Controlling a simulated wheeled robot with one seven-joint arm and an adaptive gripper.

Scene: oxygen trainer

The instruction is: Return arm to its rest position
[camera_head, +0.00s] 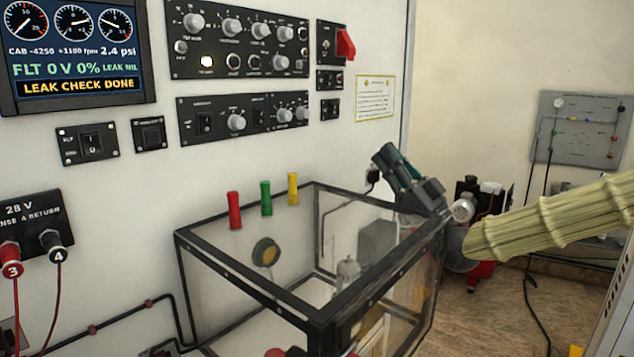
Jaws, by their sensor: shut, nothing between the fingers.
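My gripper (386,155) is dark grey with teal parts. It shows near the middle of the head view, in front of the white panel wall and over the far right corner of the clear box. Its fingers point up and to the left; they are shut with nothing held. My arm (560,217), in a ribbed beige sleeve, reaches in from the right edge. The wrist between sleeve and gripper is partly hidden by the sleeve's end. I cannot tell whether the gripper touches the box.
A clear black-framed box (262,290) stands below the gripper. Red (235,210), green (266,198) and yellow (293,188) handles stand at its back. The wall carries switch panels (245,115) and a screen (75,50) reading "LEAK CHECK DONE". A red compressor (480,275) stands behind my arm.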

